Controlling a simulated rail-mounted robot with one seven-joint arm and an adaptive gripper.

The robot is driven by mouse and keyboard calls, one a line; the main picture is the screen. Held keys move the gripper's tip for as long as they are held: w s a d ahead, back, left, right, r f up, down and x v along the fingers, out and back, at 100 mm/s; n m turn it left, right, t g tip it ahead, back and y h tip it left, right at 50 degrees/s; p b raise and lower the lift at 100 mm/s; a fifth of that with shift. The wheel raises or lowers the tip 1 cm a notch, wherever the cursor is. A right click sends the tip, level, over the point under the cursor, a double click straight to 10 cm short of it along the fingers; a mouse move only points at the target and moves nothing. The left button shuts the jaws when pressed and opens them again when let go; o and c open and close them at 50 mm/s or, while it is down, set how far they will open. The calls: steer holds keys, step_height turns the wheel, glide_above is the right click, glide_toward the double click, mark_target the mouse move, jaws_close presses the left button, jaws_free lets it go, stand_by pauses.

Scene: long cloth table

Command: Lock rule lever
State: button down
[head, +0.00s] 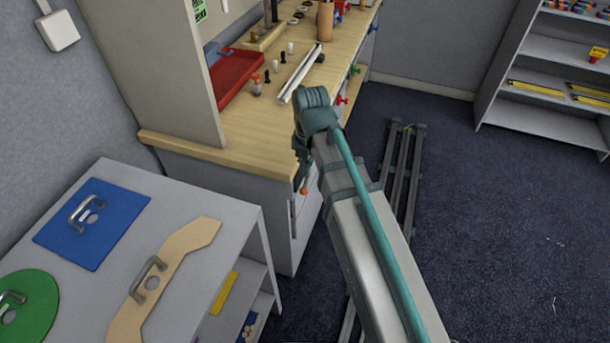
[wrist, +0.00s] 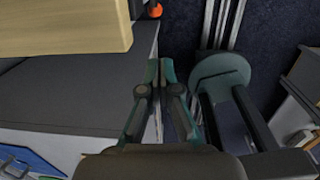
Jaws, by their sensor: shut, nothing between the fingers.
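Several coloured lever-like handles stick out along the front of the wooden bench: a red one (head: 341,99), a green one (head: 355,70) and a blue one (head: 372,28). An orange-tipped one (head: 304,189) shows low at the near end, just below my gripper (head: 302,168). I cannot tell which is the rule lever. A long white and dark rule-like bar (head: 301,74) lies on the bench top. In the wrist view my gripper (wrist: 161,66) is shut and empty, pointing down beside the bench. An orange tip (wrist: 155,10) shows beyond the fingertips, apart from them.
The bench top (head: 250,140) overhangs a grey cabinet; its wooden edge (wrist: 70,30) is close on the left. A red tray (head: 240,75) and small pieces stand on it. A low grey shelf unit (head: 190,195) with handled plates is at front left. Floor rails (head: 402,170) lie right.

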steer(key=p, duration=0.2)
glide_above(305, 189)
steer(key=s, duration=0.4)
step_height(305, 189, down, 10)
steer(key=w+f, duration=0.1)
steer(key=w, duration=0.2)
steer(key=shift+a+f, duration=0.1)
steer(key=shift+f, duration=0.3)
steer(key=shift+w+f+p, duration=0.2)
steer(key=shift+f+p, duration=0.1)
steer(key=shift+f, duration=0.1)
steer(key=shift+s+f+t+b, duration=0.2)
steer(key=shift+f+t+b, duration=0.25)
steer(key=shift+b, duration=0.45)
steer(key=shift+w+r+t+h, duration=0.15)
steer(key=shift+r+t+h, duration=0.1)
steer(key=shift+h, duration=0.05)
steer(key=shift+r, duration=0.1)
